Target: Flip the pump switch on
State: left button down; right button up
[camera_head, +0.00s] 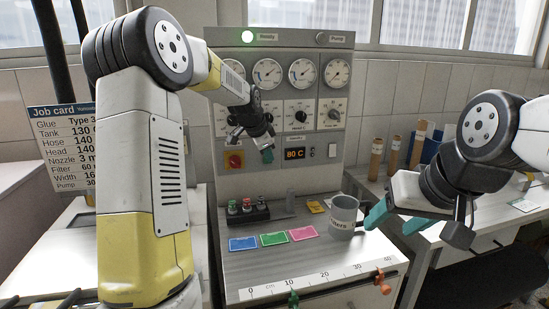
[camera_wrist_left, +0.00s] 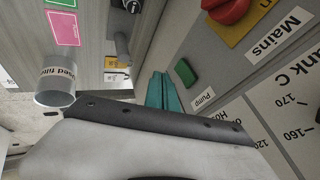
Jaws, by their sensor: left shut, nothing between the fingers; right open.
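The control panel (camera_head: 280,120) stands upright at the back. In the left wrist view, the green pump switch (camera_wrist_left: 184,72) sits on the panel beside the label "Pump" (camera_wrist_left: 203,99). My left gripper (camera_head: 267,155) is at the panel, right of the red mains knob (camera_head: 234,161); its teal fingers show in the left wrist view (camera_wrist_left: 162,92), shut and empty, close beside the switch. I cannot tell whether they touch it. In the head view the left gripper hides the switch. The "Pump" lamp (camera_head: 320,38) is dark. My right gripper (camera_head: 396,219) is open and empty, right of the grey cup.
The "Ready" lamp (camera_head: 247,36) glows green. The grey cup (camera_head: 343,214) stands on the bench below the panel, with blue, green and pink cards (camera_head: 273,239) to its left. A display (camera_head: 295,153) reads 80 C.

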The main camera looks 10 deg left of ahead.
pick_arm(q)
jog(key=v, duration=0.8)
jog(key=shift+r, duration=0.1)
jog(key=shift+s+f, duration=0.25)
jog(key=shift+f, duration=0.4)
